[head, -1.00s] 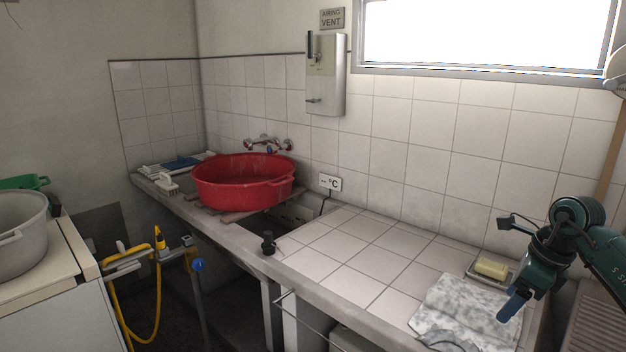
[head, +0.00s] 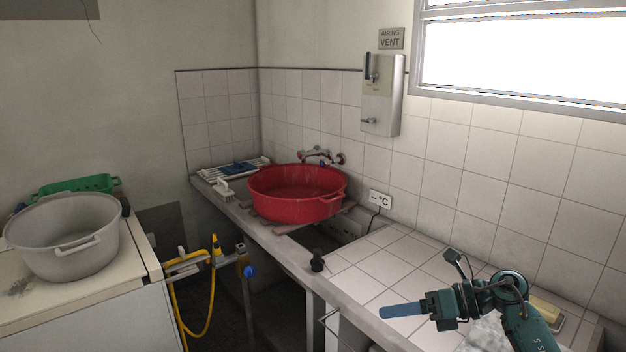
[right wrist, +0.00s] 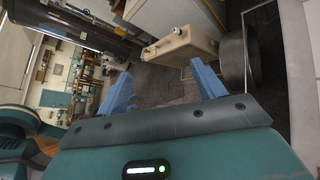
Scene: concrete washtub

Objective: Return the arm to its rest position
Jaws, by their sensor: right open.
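My right gripper (head: 402,310) is at the lower right of the head view, over the tiled counter, with its blue fingers pointing left. In the right wrist view its two fingers (right wrist: 160,88) stand wide apart with nothing between them. The right arm comes in from the bottom right edge. My left gripper does not show in either view.
A grey basin (head: 65,240) and green crate (head: 88,183) stand at left. A yellow hose (head: 207,310) hangs between.

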